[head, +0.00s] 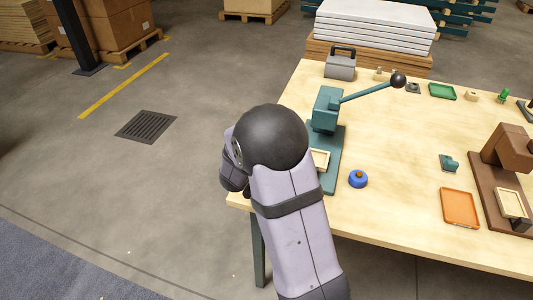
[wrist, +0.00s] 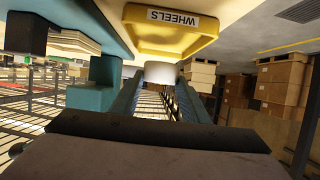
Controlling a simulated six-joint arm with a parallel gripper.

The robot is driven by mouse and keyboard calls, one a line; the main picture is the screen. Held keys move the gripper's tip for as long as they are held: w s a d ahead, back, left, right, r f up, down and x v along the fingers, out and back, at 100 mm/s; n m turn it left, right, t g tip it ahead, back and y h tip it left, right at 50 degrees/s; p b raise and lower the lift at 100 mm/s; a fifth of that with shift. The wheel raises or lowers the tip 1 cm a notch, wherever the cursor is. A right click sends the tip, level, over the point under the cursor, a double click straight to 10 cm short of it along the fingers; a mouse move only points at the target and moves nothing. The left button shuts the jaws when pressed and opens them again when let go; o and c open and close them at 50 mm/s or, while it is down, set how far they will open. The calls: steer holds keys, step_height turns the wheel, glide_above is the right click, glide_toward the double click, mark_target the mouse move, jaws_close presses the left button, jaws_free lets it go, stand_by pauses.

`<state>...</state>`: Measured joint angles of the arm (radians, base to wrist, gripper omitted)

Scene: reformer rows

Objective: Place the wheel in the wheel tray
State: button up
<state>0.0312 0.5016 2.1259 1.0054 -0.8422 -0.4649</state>
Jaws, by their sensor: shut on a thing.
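The wheel tray (wrist: 166,42), a yellow tray with a white "WHEELS" label, appears upside down at the top of the wrist view. My gripper (wrist: 159,80) is shut on a pale, round thing (wrist: 160,72), which I take to be the wheel. The wheel sits between the fingertips, close to the tray's edge in the picture; I cannot tell whether they touch. In the head view my arm covers the gripper, the wheel and the wheel tray at the table's left edge.
A teal lever press (head: 326,108) with a pale tray (head: 320,159) stands right beside my arm. A blue round object (head: 358,179), an orange tray (head: 460,208) and a brown press (head: 512,150) are farther right. A grey toolbox (head: 340,66) stands at the back-left corner. The table's middle is mostly clear.

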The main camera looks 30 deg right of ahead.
steer(key=shift+f+b, duration=0.3)
steer(key=shift+f, duration=1.5)
steer(key=shift+f, duration=0.1)
steer(key=shift+f, duration=0.1)
steer(key=o, duration=0.9)
steer(key=shift+s+a+r, duration=0.3)
steer(key=shift+a+r, duration=0.05)
steer(key=shift+r, duration=0.05)
steer(key=v, duration=1.1)
